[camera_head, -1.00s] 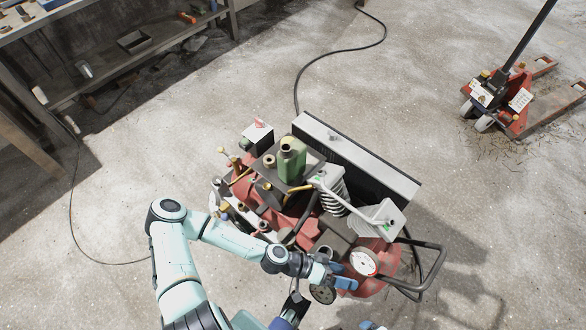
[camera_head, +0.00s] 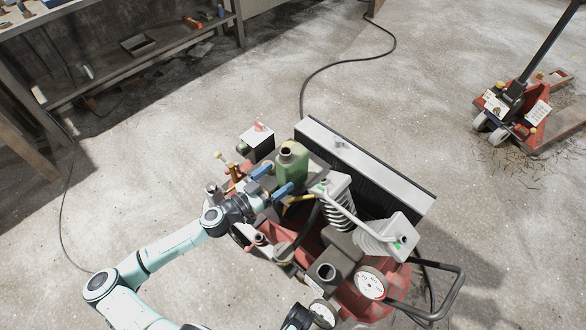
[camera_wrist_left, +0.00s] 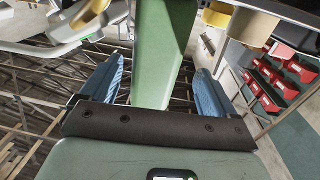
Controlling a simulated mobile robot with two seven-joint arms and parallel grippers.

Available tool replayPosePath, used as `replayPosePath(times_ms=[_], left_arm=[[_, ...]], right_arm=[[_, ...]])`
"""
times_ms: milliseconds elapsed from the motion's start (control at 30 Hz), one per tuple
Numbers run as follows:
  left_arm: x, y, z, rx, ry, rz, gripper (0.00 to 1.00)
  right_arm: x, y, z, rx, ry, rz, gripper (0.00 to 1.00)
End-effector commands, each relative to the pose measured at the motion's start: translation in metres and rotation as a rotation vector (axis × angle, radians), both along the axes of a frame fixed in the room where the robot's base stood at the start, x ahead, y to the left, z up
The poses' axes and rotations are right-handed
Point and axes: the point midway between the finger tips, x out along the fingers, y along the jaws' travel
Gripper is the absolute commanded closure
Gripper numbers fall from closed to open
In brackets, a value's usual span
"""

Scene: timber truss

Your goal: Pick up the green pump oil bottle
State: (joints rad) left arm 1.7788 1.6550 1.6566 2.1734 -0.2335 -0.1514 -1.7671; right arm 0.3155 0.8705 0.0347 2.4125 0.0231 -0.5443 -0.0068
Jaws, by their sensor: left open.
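The green pump oil bottle (camera_head: 291,168) stands upright on top of the red compressor machine, its dark open neck facing up. My left gripper (camera_head: 273,181) is open, its blue fingers pointing at the bottle's near side. In the left wrist view the green bottle (camera_wrist_left: 164,45) rises between the two spread blue fingers (camera_wrist_left: 157,80), with a gap showing on each side. The bottle's base is partly hidden by the gripper in the head view. My right gripper does not show clearly.
The red compressor (camera_head: 340,282) carries gauges, ribbed cylinders and brass fittings close around the bottle. A long black-and-white radiator-like panel (camera_head: 365,168) stands right behind it. A red pallet jack (camera_head: 517,112) is at the upper right. The concrete floor around is mostly clear.

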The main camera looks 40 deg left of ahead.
Motion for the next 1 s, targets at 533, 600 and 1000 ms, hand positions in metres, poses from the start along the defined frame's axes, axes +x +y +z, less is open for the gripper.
replayPosePath(times_ms=[533,600,1000], left_arm=[[0.06,-0.016,0.003,-0.001,0.0,-0.002,0.11],[0.064,-0.016,0.003,-0.002,0.0,0.0,0.11],[0.066,-0.017,0.003,-0.001,0.001,0.0,0.59]], right_arm=[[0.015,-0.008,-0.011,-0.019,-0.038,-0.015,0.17],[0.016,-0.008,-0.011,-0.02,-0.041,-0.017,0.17],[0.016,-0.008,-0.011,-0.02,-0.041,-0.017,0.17]])
